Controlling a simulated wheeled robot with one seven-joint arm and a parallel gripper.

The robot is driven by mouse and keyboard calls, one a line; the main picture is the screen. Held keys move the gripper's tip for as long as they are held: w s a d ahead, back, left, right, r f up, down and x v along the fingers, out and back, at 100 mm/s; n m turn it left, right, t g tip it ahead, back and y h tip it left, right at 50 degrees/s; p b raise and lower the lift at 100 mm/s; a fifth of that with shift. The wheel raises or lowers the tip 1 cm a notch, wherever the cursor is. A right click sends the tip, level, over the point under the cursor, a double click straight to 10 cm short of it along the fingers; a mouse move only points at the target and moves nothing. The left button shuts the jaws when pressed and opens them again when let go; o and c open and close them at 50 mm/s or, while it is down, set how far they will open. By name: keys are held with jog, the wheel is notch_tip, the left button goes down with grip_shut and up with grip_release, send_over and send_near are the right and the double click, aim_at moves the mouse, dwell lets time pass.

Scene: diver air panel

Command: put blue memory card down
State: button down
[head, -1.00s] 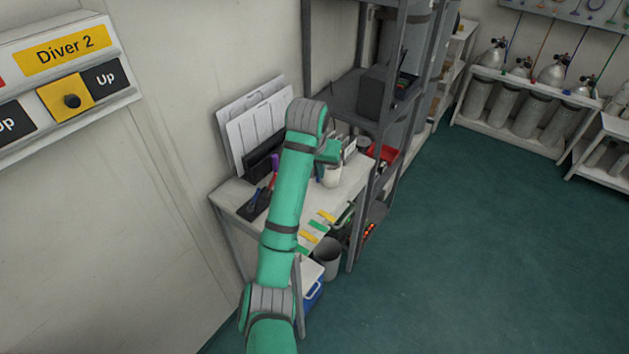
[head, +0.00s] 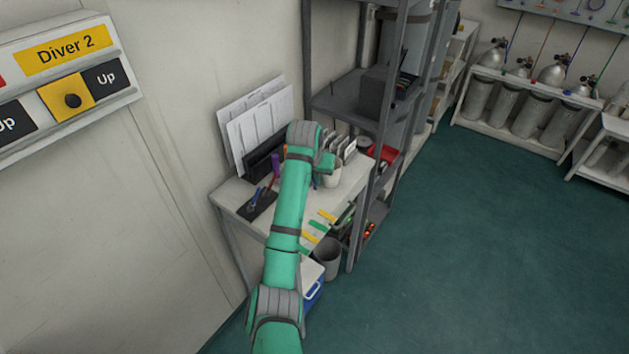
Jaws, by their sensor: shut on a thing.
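No blue memory card can be made out in the head view. My arm reaches over the white desk (head: 236,196), with its wrist above the back part of the desk. A small blue bit near the white cup (head: 332,174) is too small to identify.
Coloured strips (head: 321,217) lie at the desk's front right. A dark tray (head: 262,204) with tools lies at the left, and upright white cards (head: 347,148) stand behind the cup. A grey shelf rack (head: 343,97) stands close at the right. A bin (head: 328,258) stands below.

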jog(key=shift+f, duration=0.4)
jog(key=shift+f, duration=0.15)
jog(key=c, duration=1.9)
grip_release()
